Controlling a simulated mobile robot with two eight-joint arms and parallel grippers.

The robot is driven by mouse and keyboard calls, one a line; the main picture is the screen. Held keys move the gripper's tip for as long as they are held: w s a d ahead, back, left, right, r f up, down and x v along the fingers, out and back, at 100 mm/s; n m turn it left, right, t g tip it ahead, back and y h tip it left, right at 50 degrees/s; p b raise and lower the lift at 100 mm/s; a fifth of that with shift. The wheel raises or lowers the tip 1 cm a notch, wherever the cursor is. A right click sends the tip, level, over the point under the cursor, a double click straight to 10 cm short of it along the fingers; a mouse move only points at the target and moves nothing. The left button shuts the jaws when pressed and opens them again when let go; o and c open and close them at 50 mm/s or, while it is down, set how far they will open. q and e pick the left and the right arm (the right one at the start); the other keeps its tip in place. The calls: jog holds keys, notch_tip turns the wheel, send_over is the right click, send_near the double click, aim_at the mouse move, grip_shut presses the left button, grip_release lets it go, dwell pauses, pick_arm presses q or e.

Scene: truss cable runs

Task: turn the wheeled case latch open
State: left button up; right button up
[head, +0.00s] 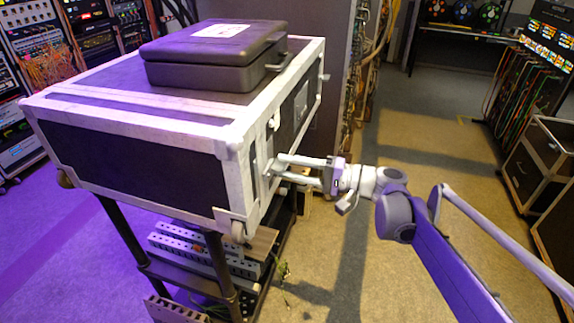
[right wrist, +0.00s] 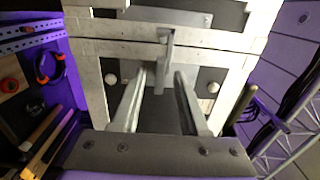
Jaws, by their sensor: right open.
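The wheeled case (head: 130,152) is black with pale metal edging and lies on a dark stand in the head view. Its latch (right wrist: 168,52) is a small grey lever on the end face, pointing down in the right wrist view. My right gripper (head: 278,167) is at that end face, reaching in from the right. In the right wrist view its open fingers (right wrist: 160,76) lie one on each side of the latch's lower part, with gaps visible. I cannot tell whether either fingertip touches the face. My left gripper is not in view.
A closed black box (head: 205,65) sits on top of the case. The stand's lower shelf (head: 185,280) holds slotted metal rails. Equipment racks (head: 40,85) stand at the left and a drawer unit (head: 535,165) at the right. The floor (head: 430,135) between is clear.

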jog(key=shift+w+a, duration=0.15)
jog(key=shift+a, duration=0.2)
grip_shut()
dwell(0.4)
jog(key=shift+m+b, duration=1.25)
jog(key=shift+m, duration=7.75)
